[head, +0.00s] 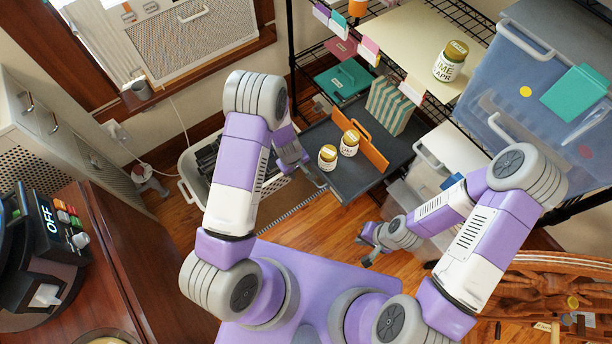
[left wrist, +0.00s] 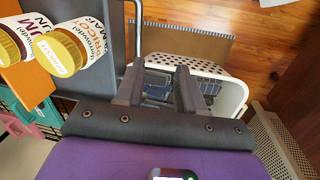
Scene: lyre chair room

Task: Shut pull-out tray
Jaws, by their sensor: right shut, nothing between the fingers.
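The pull-out tray (head: 347,183) is dark grey and sticks out from the black wire rack. It carries two jars with gold lids (head: 350,143) (head: 327,157), an orange divider (head: 361,140) and a striped bag (head: 389,106). My left gripper (head: 307,166) is at the tray's left edge. In the left wrist view its two fingers (left wrist: 160,75) are apart, with no object visible between them. A thin metal handle (left wrist: 138,30) on the tray ends close to one finger; I cannot tell whether they touch. My right gripper (head: 372,250) is shut and empty, below and right of the tray.
A white basket (head: 188,176) with dark items stands on the floor beneath my left gripper. Clear bins (head: 540,85) and another jar (head: 450,62) occupy the rack. A wooden cabinet (head: 130,270) stands at left. Wooden floor shows between the tray and my base.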

